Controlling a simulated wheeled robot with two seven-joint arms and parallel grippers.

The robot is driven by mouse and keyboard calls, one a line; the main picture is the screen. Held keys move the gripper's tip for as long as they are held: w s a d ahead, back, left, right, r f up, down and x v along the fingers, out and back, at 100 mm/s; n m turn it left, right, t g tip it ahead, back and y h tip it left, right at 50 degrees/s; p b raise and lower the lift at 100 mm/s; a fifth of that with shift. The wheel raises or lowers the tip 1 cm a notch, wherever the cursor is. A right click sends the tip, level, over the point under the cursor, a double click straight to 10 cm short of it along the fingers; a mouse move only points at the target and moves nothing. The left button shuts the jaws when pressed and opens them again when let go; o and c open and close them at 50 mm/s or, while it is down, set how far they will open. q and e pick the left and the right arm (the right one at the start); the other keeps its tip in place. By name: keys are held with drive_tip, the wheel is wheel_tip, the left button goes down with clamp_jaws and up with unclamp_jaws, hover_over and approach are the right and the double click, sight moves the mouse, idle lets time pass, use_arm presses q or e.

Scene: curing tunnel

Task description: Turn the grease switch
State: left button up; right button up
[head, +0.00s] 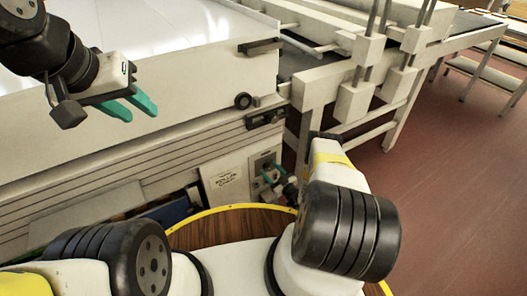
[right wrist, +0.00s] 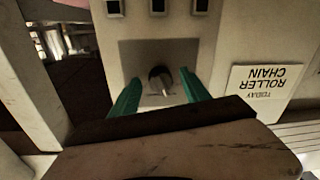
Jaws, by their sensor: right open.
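The grease switch (right wrist: 160,80) is a small dark rotary knob with a lighter pointer, on a grey plate on a pale panel. In the right wrist view my right gripper (right wrist: 158,92) is open, with one teal finger on each side of the knob and gaps between. I cannot tell how far the fingertips are from the plate. In the head view my right gripper (head: 268,174) is low by the panel (head: 262,158), and the knob cannot be made out. My left gripper (head: 131,105) is open and empty at the upper left, its teal fingers apart, away from the switch.
A white sign reading "TODAY ROLLER CHAIN" (right wrist: 262,88) is beside the switch plate, upside down in the wrist view. Several small dark squares (right wrist: 157,6) line the panel beyond the knob. A pale machine frame (head: 308,110) stands to the right, with open red floor (head: 430,190) beyond.

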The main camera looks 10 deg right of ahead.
clamp_jaws()
drive_tip(key=shift+m, duration=0.3)
drive_tip(key=m, duration=0.4)
drive_tip(key=shift+f, duration=0.1)
drive_tip(key=m, duration=0.5)
drive_tip(key=shift+s+a, duration=0.1)
drive_tip(key=shift+a+m+t+h, duration=0.1)
drive_tip(key=shift+m+t+h, duration=0.1)
drive_tip(key=shift+m, duration=2.1)
drive_tip(key=shift+a+m+t+h, duration=0.1)
drive_tip(key=shift+m+t, duration=0.1)
drive_tip(key=shift+m, duration=2.1)
